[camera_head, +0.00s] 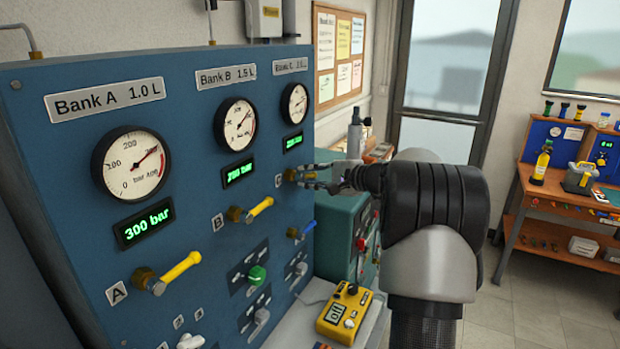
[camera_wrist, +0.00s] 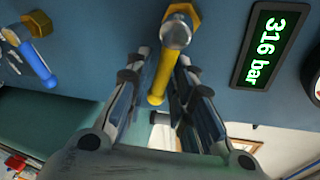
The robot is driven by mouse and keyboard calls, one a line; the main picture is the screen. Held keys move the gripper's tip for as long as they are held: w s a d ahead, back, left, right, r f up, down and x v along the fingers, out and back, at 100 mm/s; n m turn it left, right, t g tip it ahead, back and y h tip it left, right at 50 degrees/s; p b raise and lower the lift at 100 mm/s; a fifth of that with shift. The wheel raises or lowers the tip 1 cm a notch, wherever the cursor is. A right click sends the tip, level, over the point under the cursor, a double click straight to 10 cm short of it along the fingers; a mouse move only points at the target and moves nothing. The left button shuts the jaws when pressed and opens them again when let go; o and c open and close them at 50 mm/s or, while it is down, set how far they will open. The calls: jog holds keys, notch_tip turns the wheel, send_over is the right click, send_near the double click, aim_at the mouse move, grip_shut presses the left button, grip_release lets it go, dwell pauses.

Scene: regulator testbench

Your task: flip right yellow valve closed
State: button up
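The right yellow valve, on Bank C, shows in the wrist view as a yellow handle (camera_wrist: 164,78) on a brass fitting (camera_wrist: 186,14). My gripper (camera_wrist: 161,62) is open, with one finger on each side of this handle. The fingers look apart from it, though contact is hard to judge. In the head view my gripper (camera_head: 308,176) is at the right valve's brass fitting (camera_head: 290,175) and mostly hides its handle. The Bank B yellow valve (camera_head: 260,208) and the Bank A yellow valve (camera_head: 180,268) stick out from the blue panel (camera_head: 60,210) with tilted handles.
A blue-handled valve (camera_head: 302,230) sits below the right valve; it also shows in the wrist view (camera_wrist: 38,65). A green display (camera_wrist: 270,47) reads 316 bar. A teal box (camera_head: 342,230) and a yellow meter (camera_head: 345,310) stand beside the panel. A workbench (camera_head: 560,190) is far right.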

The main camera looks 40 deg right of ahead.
jog(key=shift+w, duration=0.2)
grip_shut()
dwell(0.6)
